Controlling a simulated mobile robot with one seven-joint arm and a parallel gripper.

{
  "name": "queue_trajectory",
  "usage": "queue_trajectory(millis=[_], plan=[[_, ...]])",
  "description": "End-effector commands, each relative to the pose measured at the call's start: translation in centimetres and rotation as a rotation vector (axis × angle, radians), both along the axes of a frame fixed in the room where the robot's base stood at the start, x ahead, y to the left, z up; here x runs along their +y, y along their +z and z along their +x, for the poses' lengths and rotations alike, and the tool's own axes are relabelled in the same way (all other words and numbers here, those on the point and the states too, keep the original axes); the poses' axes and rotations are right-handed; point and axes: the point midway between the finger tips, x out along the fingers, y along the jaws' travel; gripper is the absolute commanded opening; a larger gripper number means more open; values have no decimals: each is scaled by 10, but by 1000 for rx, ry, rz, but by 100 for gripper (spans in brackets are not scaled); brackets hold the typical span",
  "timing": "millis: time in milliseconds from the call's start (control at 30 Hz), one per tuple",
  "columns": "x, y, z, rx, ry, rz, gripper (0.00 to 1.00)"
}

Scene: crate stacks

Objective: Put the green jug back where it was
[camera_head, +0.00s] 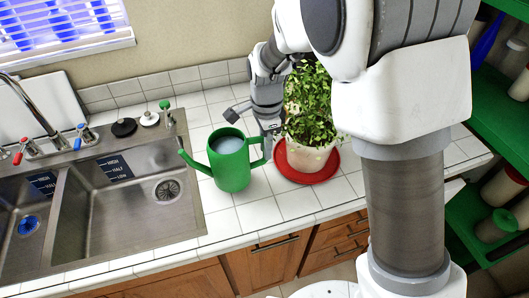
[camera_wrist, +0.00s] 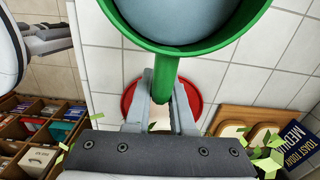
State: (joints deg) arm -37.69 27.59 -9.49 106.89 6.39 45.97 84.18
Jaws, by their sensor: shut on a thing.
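The green jug (camera_head: 232,168) is a watering can with a long spout pointing left and pale blue-grey contents. It is upright over the white tiled counter, between the sink and a potted plant. I cannot tell whether its base touches the tiles.
The leafy plant (camera_head: 311,100) stands in a pale pot on a red saucer (camera_head: 289,172), close right of the jug. The steel sink (camera_head: 120,205) lies left. Counter tiles in front of the jug are clear. Green shelves (camera_head: 495,110) stand at the right.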

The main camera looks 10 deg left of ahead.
Motion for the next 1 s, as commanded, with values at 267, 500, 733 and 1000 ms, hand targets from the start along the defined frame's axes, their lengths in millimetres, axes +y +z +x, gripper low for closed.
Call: queue_trajectory(millis=[267,500,733,1000], plan=[[0,-23,0,0,0,0,0],[0,-27,0,1,0,-1,0],[0,-26,0,1,0,-1,52],[0,-24,0,1,0,-1,52]])
